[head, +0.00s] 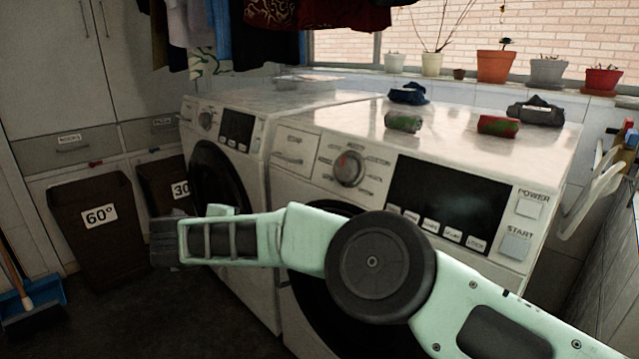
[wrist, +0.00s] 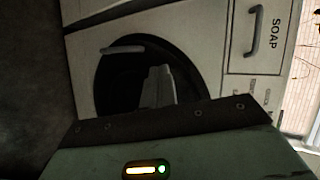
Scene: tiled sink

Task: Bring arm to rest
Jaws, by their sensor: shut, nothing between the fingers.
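My pale green arm reaches from the lower right of the head view across the front of the nearer washing machine (head: 500,190). My gripper (head: 163,242) is at its left end, in front of the gap between the dark laundry bins and the farther washing machine (head: 262,110). In the wrist view my gripper (wrist: 160,72) shows as grey fingers close together, with nothing seen between them. Behind them is a round dark washer door (wrist: 118,72), apart from the fingers as far as I can tell.
A brown bin marked 60° (head: 98,240) and a bin marked 30 (head: 160,181) stand at left. A blue dustpan (head: 30,303) lies on the floor. Small cloth items, including a red and green one (head: 498,125), lie on the nearer washer. Potted plants (head: 495,66) line the sill.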

